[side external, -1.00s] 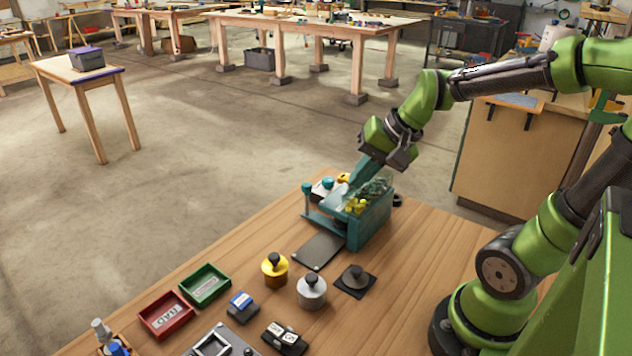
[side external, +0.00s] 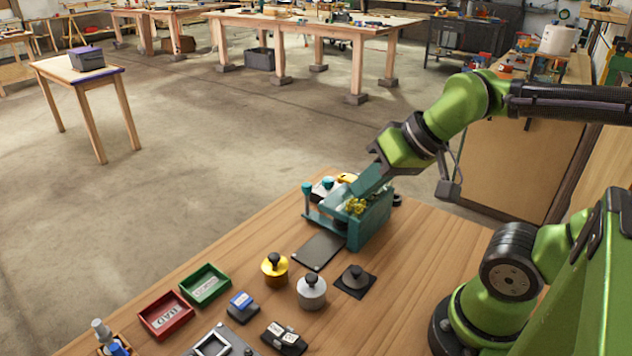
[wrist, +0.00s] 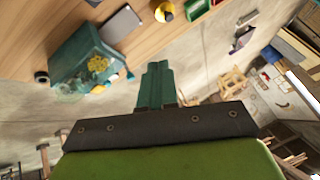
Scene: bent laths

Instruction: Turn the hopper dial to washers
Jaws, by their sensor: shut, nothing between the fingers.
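The teal hopper (side external: 372,222) stands on the wooden bench with yellow pieces (side external: 355,206) in it. It also shows at the upper left of the wrist view (wrist: 72,52). A small black round knob (side external: 397,200) sits at its right side, and in the wrist view it is at the far left (wrist: 41,77). It may be the dial; I cannot read any marking on it. My gripper (side external: 366,188), with teal fingers, is over the back of the hopper in the side view. In the wrist view its fingers (wrist: 157,68) are shut and empty, apart from the knob.
A dark plate (side external: 318,251) lies before the hopper. The bench right of the hopper is clear.

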